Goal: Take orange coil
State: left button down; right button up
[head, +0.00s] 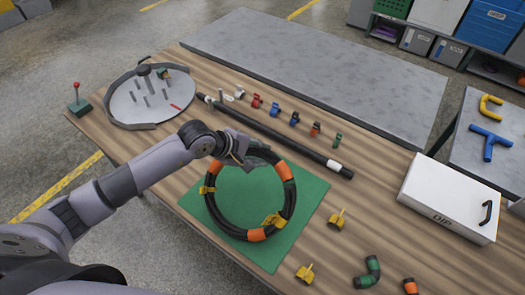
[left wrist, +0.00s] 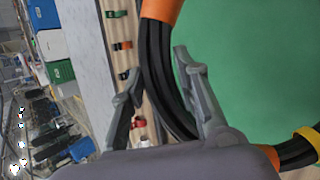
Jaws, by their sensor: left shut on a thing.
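The orange coil (head: 257,235) is a ring of black hose with orange bands and yellow ties. It lies over the green mat (head: 301,229) on the wooden table in the head view. My left gripper (head: 247,157) reaches the coil's far upper edge and is shut on it. In the left wrist view, the black hose strands of the coil (left wrist: 160,62) pass between the two fingers of my left gripper (left wrist: 155,75). An orange band shows just above the fingers. I cannot tell whether the coil is lifted off the mat. My right gripper is not in view.
A long black pole (head: 275,135) lies behind the coil, with several small coloured clips beyond it. A round grey tray (head: 128,112) stands at the left. A white box (head: 450,195) stands at the right. Yellow pieces (head: 337,219) and green-banded hose bits (head: 368,272) lie nearby.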

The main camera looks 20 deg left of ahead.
pick_arm(q)
jog(key=shift+s+a+r+t, duration=0.15)
jog(key=shift+s+r+t, duration=0.25)
jog(key=shift+s+r, duration=0.3)
notch_tip(320, 180, up, 7)
jog(key=p, duration=0.2)
jog(key=shift+f, duration=0.1)
